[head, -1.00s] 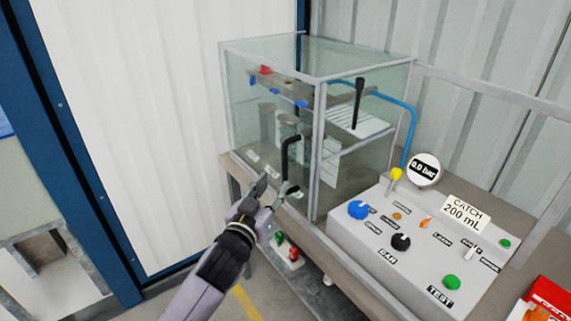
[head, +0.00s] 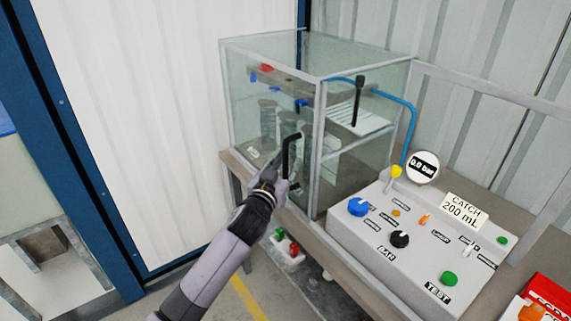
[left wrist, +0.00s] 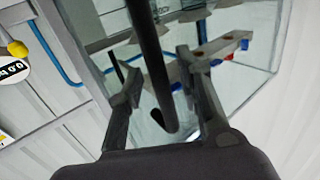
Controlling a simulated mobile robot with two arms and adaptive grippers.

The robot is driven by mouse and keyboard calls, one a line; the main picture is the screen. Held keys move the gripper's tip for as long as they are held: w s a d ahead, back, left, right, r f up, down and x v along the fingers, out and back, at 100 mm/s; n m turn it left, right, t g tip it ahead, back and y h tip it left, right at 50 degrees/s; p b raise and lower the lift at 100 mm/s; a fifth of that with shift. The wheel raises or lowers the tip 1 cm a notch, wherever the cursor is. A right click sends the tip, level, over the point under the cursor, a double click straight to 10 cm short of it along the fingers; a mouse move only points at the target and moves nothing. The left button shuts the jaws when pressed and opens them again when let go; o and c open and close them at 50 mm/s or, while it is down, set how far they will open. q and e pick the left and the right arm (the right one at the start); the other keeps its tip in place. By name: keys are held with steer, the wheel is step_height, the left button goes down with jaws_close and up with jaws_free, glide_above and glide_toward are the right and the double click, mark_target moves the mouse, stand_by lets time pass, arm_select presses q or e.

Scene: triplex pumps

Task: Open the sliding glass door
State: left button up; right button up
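The glass enclosure (head: 321,130) stands on the bench with pale frame edges; its clear glass (head: 243,100) shows pipework and cylinders inside. A black bent handle (head: 286,157) is on its front left face. It appears as a dark bar (left wrist: 152,60) in the left wrist view. My left gripper (head: 280,168) is at the handle in the head view. In the left wrist view its two fingers (left wrist: 158,68) are apart, one on each side of the bar, with gaps showing. Whether either finger touches it I cannot tell. My right gripper is not in view.
A grey control panel (head: 375,248) with knobs and a round gauge (head: 422,167) stands right of the enclosure. A blue hose (head: 409,135) runs from the enclosure. A small tray (head: 289,258) with red and green items sits below the bench edge. A red box (head: 553,293) is at far right.

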arm_select(q)
jaws_close()
stand_by(0.7)
